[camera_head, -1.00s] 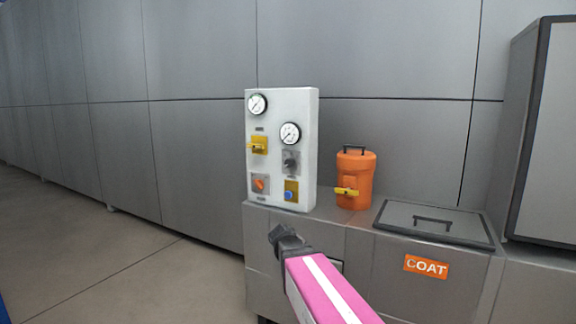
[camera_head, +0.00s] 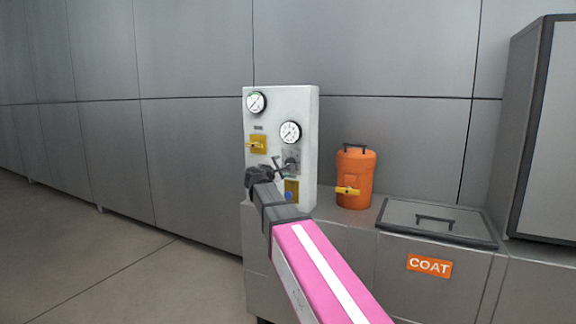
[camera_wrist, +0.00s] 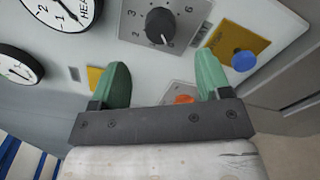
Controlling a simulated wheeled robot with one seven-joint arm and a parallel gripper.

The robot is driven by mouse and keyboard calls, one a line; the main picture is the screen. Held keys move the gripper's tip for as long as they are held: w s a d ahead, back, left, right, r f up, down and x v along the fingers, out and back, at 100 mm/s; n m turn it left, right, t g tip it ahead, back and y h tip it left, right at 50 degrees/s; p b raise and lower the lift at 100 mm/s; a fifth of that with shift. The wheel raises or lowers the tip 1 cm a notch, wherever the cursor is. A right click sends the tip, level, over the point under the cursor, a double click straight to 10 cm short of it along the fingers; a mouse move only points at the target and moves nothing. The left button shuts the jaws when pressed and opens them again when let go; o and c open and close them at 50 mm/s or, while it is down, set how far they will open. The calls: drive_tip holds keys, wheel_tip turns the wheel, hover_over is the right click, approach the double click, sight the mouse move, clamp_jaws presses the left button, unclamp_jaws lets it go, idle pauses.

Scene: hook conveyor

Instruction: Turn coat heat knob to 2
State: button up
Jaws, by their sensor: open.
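The dark heat knob (camera_wrist: 163,25) sits on a grey numbered plate on the white panel, at the top middle of the wrist view. Its white mark points down in that picture; the number there is unclear. In the head view the knob (camera_head: 291,162) is partly hidden by my gripper (camera_head: 280,166). In the wrist view my gripper (camera_wrist: 163,76) is open, its two green fingers apart with nothing between them. The knob appears beyond the fingertips, apart from them. A gauge beside it reads "HEA", cut off by the frame edge (camera_wrist: 65,10).
An orange canister (camera_head: 356,175) and a lidded hatch (camera_head: 440,219) labelled COAT are to the right.

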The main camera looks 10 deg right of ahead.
sight(290, 162)
drive_tip(key=x, duration=0.8)
drive_tip(key=c, duration=0.9)
